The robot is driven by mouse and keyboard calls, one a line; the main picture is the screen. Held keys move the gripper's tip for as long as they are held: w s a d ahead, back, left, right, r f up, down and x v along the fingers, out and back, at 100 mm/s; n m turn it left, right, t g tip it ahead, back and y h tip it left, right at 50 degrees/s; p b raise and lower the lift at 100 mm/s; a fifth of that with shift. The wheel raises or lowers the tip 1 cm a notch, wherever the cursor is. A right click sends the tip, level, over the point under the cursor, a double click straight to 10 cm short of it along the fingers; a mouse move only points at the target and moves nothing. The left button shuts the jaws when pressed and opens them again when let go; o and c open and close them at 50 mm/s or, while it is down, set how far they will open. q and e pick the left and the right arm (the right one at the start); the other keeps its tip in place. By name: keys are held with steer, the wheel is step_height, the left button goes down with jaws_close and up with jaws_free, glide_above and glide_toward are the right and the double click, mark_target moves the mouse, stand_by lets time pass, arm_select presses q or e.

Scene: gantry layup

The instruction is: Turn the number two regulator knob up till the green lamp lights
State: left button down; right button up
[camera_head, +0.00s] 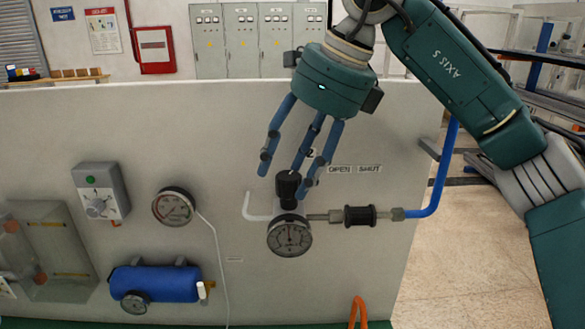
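The black regulator knob (288,188) stands above a round dial gauge (289,236) on the pale panel, beneath a label "2" (311,153) partly hidden by a finger. My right gripper (284,176) reaches down from above with three blue fingers spread. One fingertip is left of the knob, and the other two are close to its top and right side. I cannot tell whether they touch it. A small green lamp (90,180) is on a grey box at the left; I cannot tell whether it is lit. My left gripper is out of view.
"OPEN SHUT" labels (354,169) sit right of the knob. A pipe with a black fitting (360,215) runs right to a blue hose (441,175). A second gauge (174,207) and a blue cylinder (156,284) are left. An orange hook (357,312) is below.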

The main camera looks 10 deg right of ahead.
steer(key=v, duration=1.2)
steer(key=shift+a, duration=0.1)
